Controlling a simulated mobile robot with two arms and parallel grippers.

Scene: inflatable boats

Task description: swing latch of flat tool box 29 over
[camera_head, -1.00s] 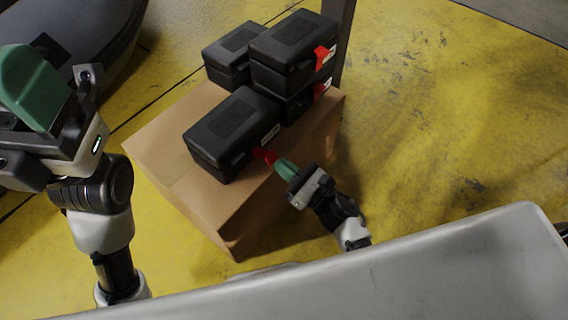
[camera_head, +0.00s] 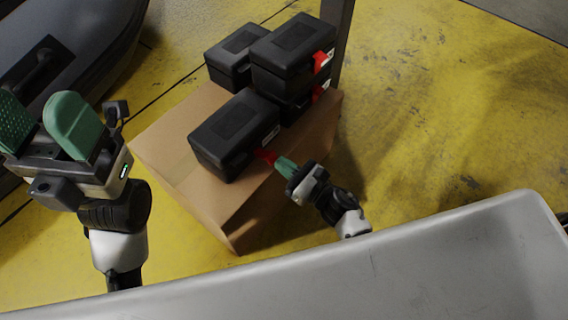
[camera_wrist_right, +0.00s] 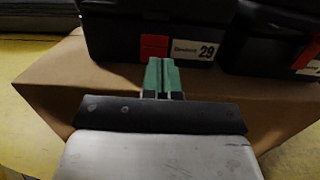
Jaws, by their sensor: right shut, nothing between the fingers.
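Flat tool box 29 (camera_head: 228,127) is a black case lying on a cardboard box. In the right wrist view, its front (camera_wrist_right: 112,38) carries a white label with "29" (camera_wrist_right: 205,50). Its red latch (camera_head: 267,156) is on the front, left of the label in the right wrist view (camera_wrist_right: 154,46). My right gripper (camera_head: 286,164) is shut and empty, its green fingertips close to the latch. In the right wrist view the fingers (camera_wrist_right: 163,76) overlap the latch's lower part; I cannot tell whether they touch. My left gripper (camera_head: 42,122) is open and empty, far left of the boxes.
The cardboard box (camera_head: 190,175) stands on the yellow floor. Other black tool boxes (camera_head: 235,57) (camera_head: 293,47) sit behind, some stacked, with red latches. A dark post (camera_head: 338,45) rises behind them. A grey boat (camera_head: 75,50) is at upper left. Floor to the right is clear.

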